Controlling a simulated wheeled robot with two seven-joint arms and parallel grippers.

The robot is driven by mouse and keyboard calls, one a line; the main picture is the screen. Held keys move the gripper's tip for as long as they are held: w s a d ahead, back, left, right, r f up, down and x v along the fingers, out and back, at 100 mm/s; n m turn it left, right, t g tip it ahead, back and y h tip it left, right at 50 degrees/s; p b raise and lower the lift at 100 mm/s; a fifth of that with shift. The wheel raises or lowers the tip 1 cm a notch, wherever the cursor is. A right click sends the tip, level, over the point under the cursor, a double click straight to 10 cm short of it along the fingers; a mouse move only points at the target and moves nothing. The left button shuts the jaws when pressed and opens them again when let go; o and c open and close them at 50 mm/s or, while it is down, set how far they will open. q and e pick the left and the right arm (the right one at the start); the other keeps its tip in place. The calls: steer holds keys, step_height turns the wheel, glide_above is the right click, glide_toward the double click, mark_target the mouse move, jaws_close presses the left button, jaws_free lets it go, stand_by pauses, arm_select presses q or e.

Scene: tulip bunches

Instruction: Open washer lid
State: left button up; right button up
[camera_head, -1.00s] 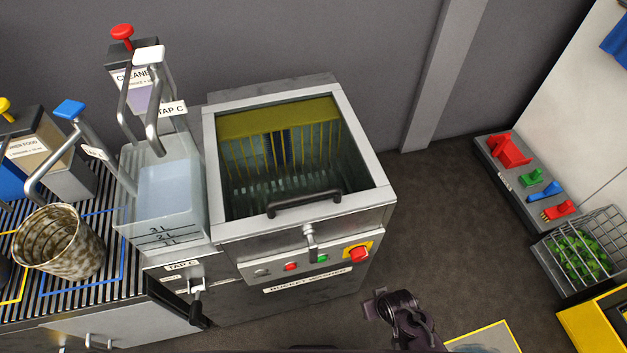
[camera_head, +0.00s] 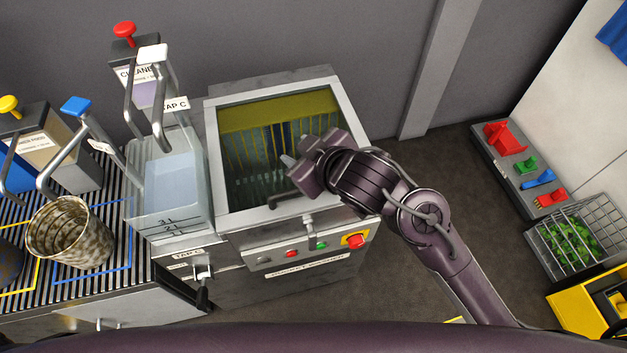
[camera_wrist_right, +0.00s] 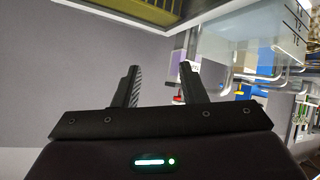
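The bucket washer (camera_head: 255,252) stands in the middle of the head view. Its lid, a clear pane in a grey frame (camera_head: 221,220), lies shut over the yellow rack inside. The dark bar handle (camera_head: 283,200) on the lid's front edge is partly hidden by my right gripper. My right gripper (camera_head: 287,168) is over the lid's front right part, its fingers pointing left. In the right wrist view the two fingers (camera_wrist_right: 160,88) are apart with nothing between them. I cannot tell whether it touches the handle. My left gripper is not in view.
A clear tank (camera_head: 168,200) stands left of the washer, with a tap and lever (camera_head: 203,285) below. A speckled bucket (camera_head: 68,232) stands on the striped counter. The washer front has a red knob (camera_head: 355,240). A wire basket (camera_head: 570,235) is at the right.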

steer(key=s+a+n+g+y, duration=0.3)
steer(key=a+n+g+y, duration=0.15)
steer(key=a+n, duration=0.5)
steer(key=w+d+f+n+g+h, duration=0.1)
steer(key=w+d+f+g+h, duration=0.15)
steer(key=d, duration=0.55)
steer(key=w+d+f+n+g+h, duration=0.1)
steer(key=d+f+g+h, duration=0.2)
steer(key=d, duration=0.4)
steer(key=shift+m+t+h, duration=0.25)
steer(key=shift+t+h, duration=0.05)
steer(key=shift+t, duration=0.4)
steer(key=p+x, duration=0.1)
steer(key=x, duration=0.7)
steer(key=shift+d, duration=0.1)
jaws_close()
